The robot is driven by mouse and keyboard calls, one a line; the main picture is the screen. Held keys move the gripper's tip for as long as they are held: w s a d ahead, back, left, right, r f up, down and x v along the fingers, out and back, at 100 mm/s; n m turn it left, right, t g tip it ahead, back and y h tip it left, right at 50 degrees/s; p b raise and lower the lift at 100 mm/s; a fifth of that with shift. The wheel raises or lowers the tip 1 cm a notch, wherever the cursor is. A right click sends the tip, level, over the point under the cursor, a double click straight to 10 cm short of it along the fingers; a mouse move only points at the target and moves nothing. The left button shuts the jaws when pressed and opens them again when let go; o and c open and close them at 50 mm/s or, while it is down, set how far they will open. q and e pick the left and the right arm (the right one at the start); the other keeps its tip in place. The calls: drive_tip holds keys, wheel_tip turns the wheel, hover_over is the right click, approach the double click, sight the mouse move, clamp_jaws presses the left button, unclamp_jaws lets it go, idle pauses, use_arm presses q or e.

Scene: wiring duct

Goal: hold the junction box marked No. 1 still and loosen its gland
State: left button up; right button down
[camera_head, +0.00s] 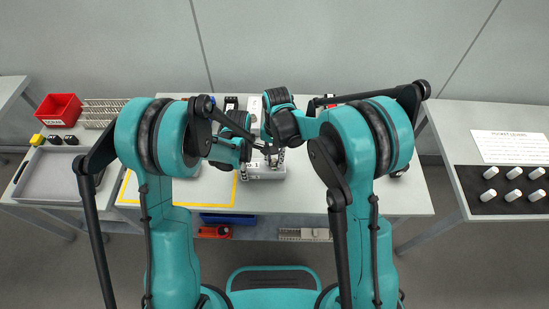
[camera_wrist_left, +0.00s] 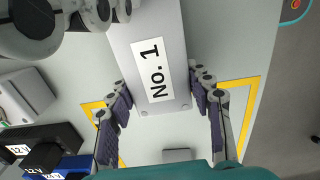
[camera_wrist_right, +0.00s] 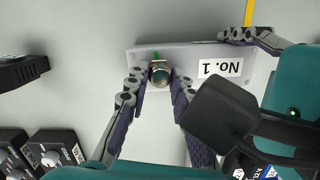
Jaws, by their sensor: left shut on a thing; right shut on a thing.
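The junction box marked No. 1 (camera_wrist_left: 145,25) is a pale grey box with a white label on its face. It also shows in the head view (camera_head: 264,173) near the table's front edge. My left gripper (camera_wrist_left: 158,80) is shut on the box, with one finger on each side. In the right wrist view, the gland (camera_wrist_right: 160,74) is a round metal fitting with a dark centre on the box's side, with a small green mark beside it. My right gripper (camera_wrist_right: 159,82) is shut on the gland, one finger on either side. My arms hide much of the box in the head view.
Yellow tape (camera_wrist_left: 240,83) marks the table beside the box. Black units labelled 12V (camera_wrist_left: 35,145) stand close by. A red bin (camera_head: 58,110) and a grey tray (camera_head: 45,178) are at the left. A dark board with white cylinders (camera_head: 513,173) is at the right.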

drive_tip(key=shift+f, duration=0.1)
drive_tip(key=c, duration=1.4)
unclamp_jaws()
drive_tip(key=m, duration=0.4)
drive_tip(key=shift+d+m, duration=0.1)
drive_tip(key=shift+m, duration=0.2)
drive_tip(key=m+t+y, duration=0.1)
drive_tip(key=m, duration=0.5)
drive_tip(key=shift+s+d, duration=0.1)
clamp_jaws()
